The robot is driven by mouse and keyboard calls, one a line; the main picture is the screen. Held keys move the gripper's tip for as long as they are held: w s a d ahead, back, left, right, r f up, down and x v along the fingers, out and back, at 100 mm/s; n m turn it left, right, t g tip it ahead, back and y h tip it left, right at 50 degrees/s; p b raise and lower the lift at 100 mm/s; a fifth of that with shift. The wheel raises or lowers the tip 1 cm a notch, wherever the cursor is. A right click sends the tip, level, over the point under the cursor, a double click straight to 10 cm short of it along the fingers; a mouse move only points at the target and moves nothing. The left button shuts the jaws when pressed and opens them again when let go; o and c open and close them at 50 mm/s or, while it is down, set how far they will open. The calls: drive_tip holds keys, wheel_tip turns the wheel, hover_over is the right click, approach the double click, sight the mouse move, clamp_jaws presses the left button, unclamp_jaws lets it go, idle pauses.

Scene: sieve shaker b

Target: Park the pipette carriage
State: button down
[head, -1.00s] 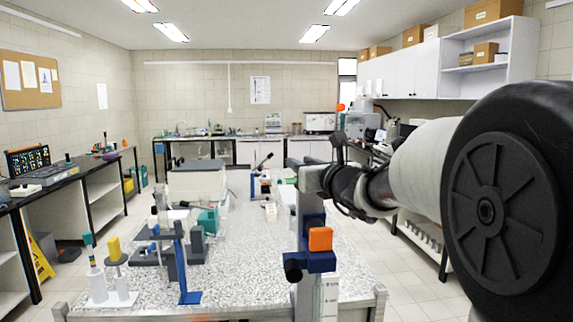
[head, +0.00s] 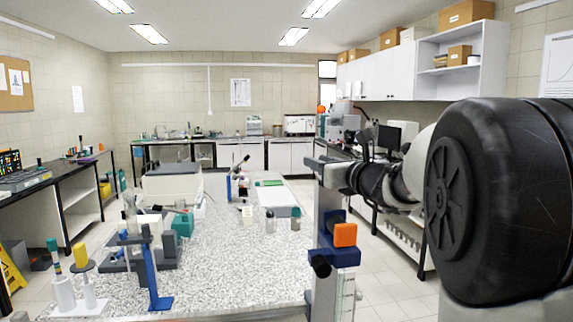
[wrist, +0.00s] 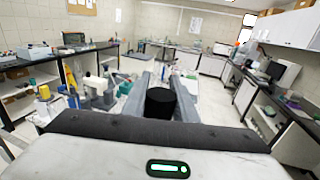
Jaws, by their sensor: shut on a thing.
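A tall grey upright (head: 327,205) with a blue block (head: 334,256) and an orange block (head: 344,235) stands in the right half of the head view. I take it to be the pipette carriage. A black stub points out low on its blue block. My gripper (head: 325,165) is at the upright's top; the exact contact is hard to make out. In the wrist view my gripper (wrist: 160,84) is shut on a black round knob (wrist: 160,103) between its grey fingers. How the knob joins the upright is hidden. The upright's foot is out of frame.
The speckled bench top (head: 235,255) has clear room in its middle. A blue stand (head: 155,275) and a white pipette rack (head: 80,305) stand at its left front. A white tray (head: 277,198) and small bottles stand at its far right.

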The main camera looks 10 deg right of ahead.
drive_tip(key=shift+d, duration=1.55)
drive_tip(key=c, duration=1.4)
unclamp_jaws()
drive_tip(key=shift+d, duration=0.25)
drive_tip(key=shift+c, duration=0.2)
drive_tip(key=shift+a, duration=0.1)
drive_tip(key=shift+a, duration=0.1)
drive_tip(key=shift+s, duration=0.1)
